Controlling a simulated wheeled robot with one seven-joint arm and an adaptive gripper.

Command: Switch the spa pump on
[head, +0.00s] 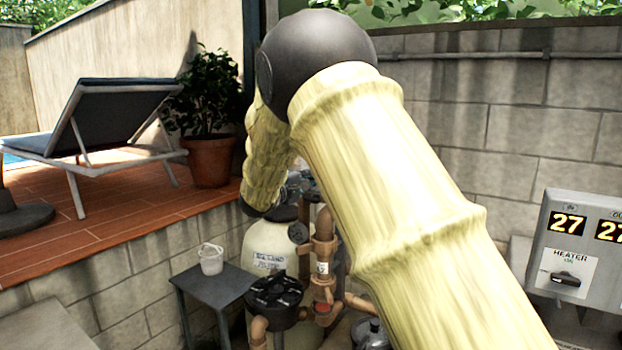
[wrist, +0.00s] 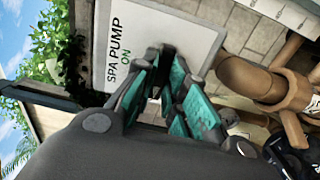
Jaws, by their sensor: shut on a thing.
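The spa pump panel (wrist: 190,24) is a pale plate with black letters "SPA PUMP" and a green "ON" in the wrist view, where it appears turned on its side. My gripper (wrist: 172,82) has its teal-padded fingers closed around a dark switch handle (wrist: 167,54) on this panel. The fingers cover much of the handle, so I cannot tell its exact angle. In the head view my arm hides the panel, and only a small part of my gripper (head: 300,186) shows beyond the arm.
A heater box (head: 570,245) with yellow "27" readouts stands at the right. Brown pipes (head: 324,250) and a sand filter (head: 258,247) stand below my arm. A white bucket (head: 211,259) sits on a small grey table (head: 215,287). A potted plant (head: 209,160) and a lounger (head: 110,120) are on the deck.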

